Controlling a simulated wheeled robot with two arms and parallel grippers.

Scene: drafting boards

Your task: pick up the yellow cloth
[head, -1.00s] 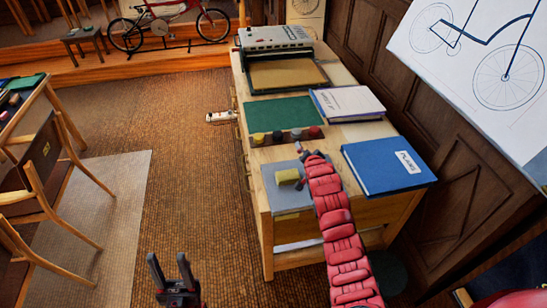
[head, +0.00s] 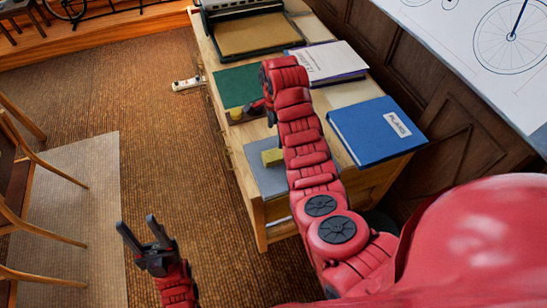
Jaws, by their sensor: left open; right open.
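A small yellow block-shaped thing (head: 271,157), which may be the folded yellow cloth, lies on a grey mat (head: 262,180) at the near end of the wooden cabinet, just left of my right arm. My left gripper (head: 142,230) is open and empty, fingers pointing up, over the floor left of the cabinet.
A green mat (head: 238,84), a white-covered book (head: 328,63) and a blue binder (head: 376,131) lie on the cabinet top. A machine with a tan bed (head: 250,33) stands at the far end. Wooden chairs (head: 35,230) stand left.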

